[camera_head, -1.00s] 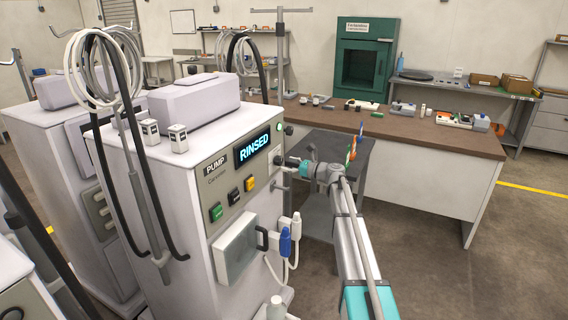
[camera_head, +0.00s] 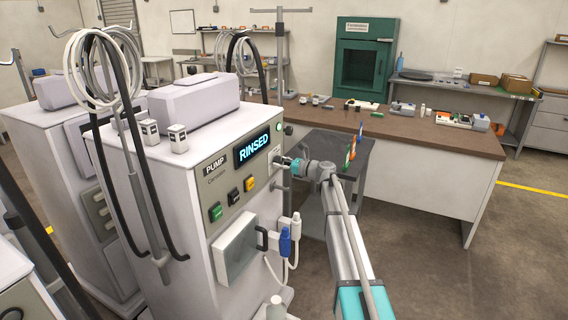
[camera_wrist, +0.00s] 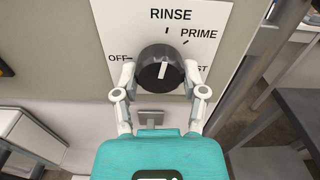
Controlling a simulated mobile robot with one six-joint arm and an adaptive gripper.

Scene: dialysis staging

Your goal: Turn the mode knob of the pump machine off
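The pump machine (camera_head: 160,215) is a white cabinet with a lit display (camera_head: 252,146) reading RINSED. Its black mode knob (camera_wrist: 160,73) sits centred in the wrist view on a white label plate. The knob's white mark points up and slightly right, towards RINSE. OFF is at the knob's left, PRIME at upper right, and a partly hidden label ending in ST at the right. My gripper (camera_wrist: 160,74) is at the panel with one finger on each side of the knob. The fingers are spread, and they look slightly apart from its sides.
Green, black and yellow buttons (camera_head: 249,183) sit left of the knob. A blue-and-white connector (camera_head: 285,240) with hoses hangs below. A dark side table (camera_head: 345,150) stands close behind my arm, with a brown-topped bench (camera_head: 440,135) beyond. Floor at the right is clear.

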